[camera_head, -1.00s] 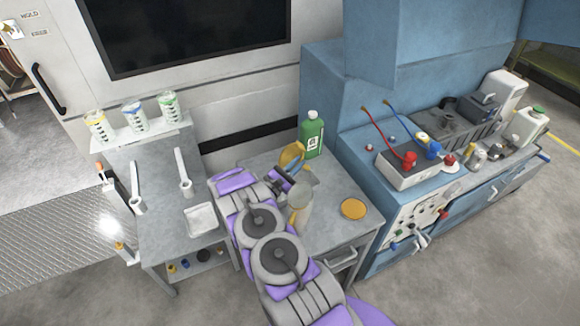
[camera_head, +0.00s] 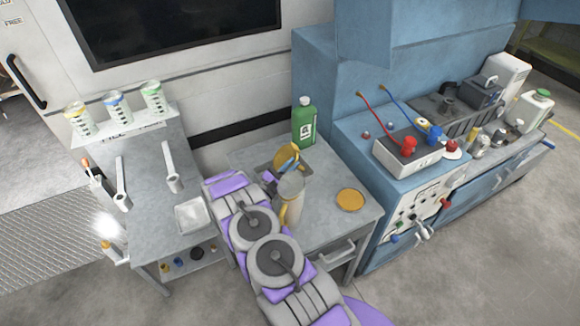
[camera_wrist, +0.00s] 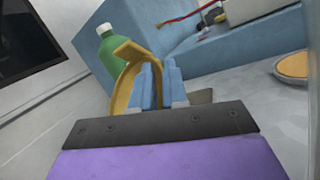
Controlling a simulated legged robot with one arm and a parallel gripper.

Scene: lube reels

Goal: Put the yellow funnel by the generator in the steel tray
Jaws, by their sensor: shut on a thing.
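My gripper (camera_head: 289,165) has blue fingers, also seen in the wrist view (camera_wrist: 160,82). It is shut on the yellow funnel (camera_head: 287,155), which shows as a curved yellow piece at the left of the fingers in the wrist view (camera_wrist: 128,76). A pale square tray (camera_head: 193,214) lies on the left bench.
A green bottle (camera_head: 304,125) stands behind the gripper. A pale jug (camera_head: 291,190) stands just in front. A round dish with a yellow top (camera_head: 351,200) lies to the right. A blue machine (camera_head: 385,185) borders the bench. Bare bench top (camera_head: 325,180) shows between jug and dish.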

